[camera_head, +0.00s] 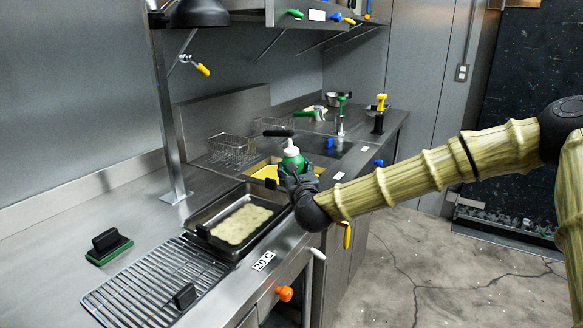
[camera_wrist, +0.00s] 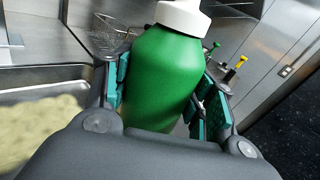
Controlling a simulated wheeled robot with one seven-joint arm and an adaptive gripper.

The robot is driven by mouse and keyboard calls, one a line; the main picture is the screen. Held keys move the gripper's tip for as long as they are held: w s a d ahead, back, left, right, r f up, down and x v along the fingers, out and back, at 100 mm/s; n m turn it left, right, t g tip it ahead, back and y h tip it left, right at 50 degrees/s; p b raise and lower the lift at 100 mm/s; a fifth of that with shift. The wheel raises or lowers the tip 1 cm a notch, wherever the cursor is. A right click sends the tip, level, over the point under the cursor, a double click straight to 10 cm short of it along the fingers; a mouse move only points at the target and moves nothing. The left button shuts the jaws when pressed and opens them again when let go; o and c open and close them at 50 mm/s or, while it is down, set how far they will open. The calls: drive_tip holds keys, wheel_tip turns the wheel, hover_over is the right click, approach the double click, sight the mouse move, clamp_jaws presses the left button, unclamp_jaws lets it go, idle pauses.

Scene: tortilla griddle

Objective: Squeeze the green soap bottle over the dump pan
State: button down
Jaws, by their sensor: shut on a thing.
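The green soap bottle (camera_head: 292,161) with a white cap stands roughly upright in my gripper (camera_head: 290,178). In the wrist view the green bottle (camera_wrist: 162,80) fills the space between the teal finger pads of my gripper (camera_wrist: 160,95), which is shut on it. The metal pan (camera_head: 200,215) is set in the counter with a pale yellowish layer (camera_head: 242,224) in it; I take it for the dump pan, but cannot be sure. The bottle is beside the pan's far right end. The pan also shows at the left of the wrist view (camera_wrist: 50,80).
A slotted grate (camera_head: 140,290) with a black handle lies left of the pan. A green-and-black scrubber (camera_head: 108,246) rests on the counter. Behind the bottle are a wire basket (camera_head: 232,148), a yellow tray (camera_head: 262,171) and a sink (camera_head: 322,148). A metal post (camera_head: 165,110) rises behind the pan.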

drive_tip(key=d+n+p, duration=0.2)
drive_tip(key=n+p, duration=0.1)
drive_tip(key=d+r+n+p, duration=0.1)
drive_tip(key=d+n+p, duration=0.1)
drive_tip(key=p, duration=0.1)
drive_tip(key=shift+w+n+p, duration=0.2)
drive_tip(key=shift+n+p, duration=0.2)
drive_tip(key=shift+w+d+r+n+p, duration=0.1)
drive_tip(key=shift+d+r+n+p, duration=0.55)
drive_tip(key=shift+n+p, duration=0.95)
drive_tip(key=shift+w+d+r+n+p, duration=0.1)
drive_tip(key=shift+d+r+n+p, duration=0.3)
drive_tip(key=shift+d+n+p, duration=1.1)
drive_tip(key=shift+r+n+p, duration=0.55)
drive_tip(key=shift+n+p, duration=0.35)
drive_tip(key=shift+n, duration=1.4)
drive_tip(key=c, duration=1.3)
unclamp_jaws()
drive_tip(key=shift+f, duration=0.1)
clamp_jaws()
